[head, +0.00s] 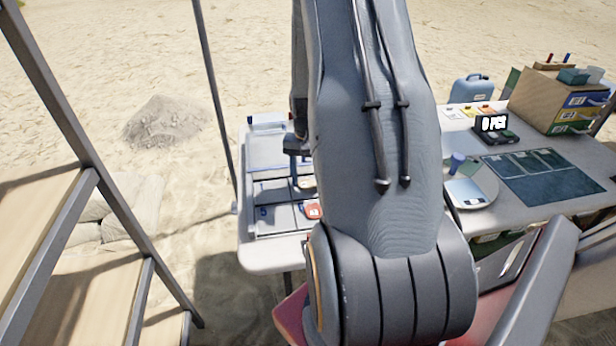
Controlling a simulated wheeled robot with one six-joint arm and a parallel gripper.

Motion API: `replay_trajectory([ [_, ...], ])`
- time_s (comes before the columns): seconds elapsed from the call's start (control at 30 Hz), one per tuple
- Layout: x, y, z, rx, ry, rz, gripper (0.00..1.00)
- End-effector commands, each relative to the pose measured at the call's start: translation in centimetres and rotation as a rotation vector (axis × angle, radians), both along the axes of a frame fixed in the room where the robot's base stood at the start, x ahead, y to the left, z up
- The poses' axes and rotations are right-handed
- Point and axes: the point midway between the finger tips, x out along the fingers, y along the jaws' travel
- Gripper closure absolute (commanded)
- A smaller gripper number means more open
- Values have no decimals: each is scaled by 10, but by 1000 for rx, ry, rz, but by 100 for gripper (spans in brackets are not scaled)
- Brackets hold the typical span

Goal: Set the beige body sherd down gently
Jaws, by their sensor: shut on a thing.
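My gripper (300,178) shows only in part at the left edge of my arm, pointing down over the grey compartment tray (268,220) on the left part of the table. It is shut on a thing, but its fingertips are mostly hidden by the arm. I cannot make out the beige body sherd; whatever is between the jaws is hidden. I cannot tell whether it touches the tray.
A red piece with a white label (312,210) lies in the tray's near right part. A white round plate with a scale (467,192), dark green mat (545,180), display box (493,130) and wooden drawer box (545,100) stand on the right. Shelving (95,180) rises at left.

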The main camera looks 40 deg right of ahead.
Motion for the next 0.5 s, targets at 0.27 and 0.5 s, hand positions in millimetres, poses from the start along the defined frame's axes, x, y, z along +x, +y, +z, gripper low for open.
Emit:
replay_trajectory([
  [0.27, 0, 0, -1, 0, 0, 0, 71],
  [0.5, 0, 0, -2, 0, 0, 0, 42],
])
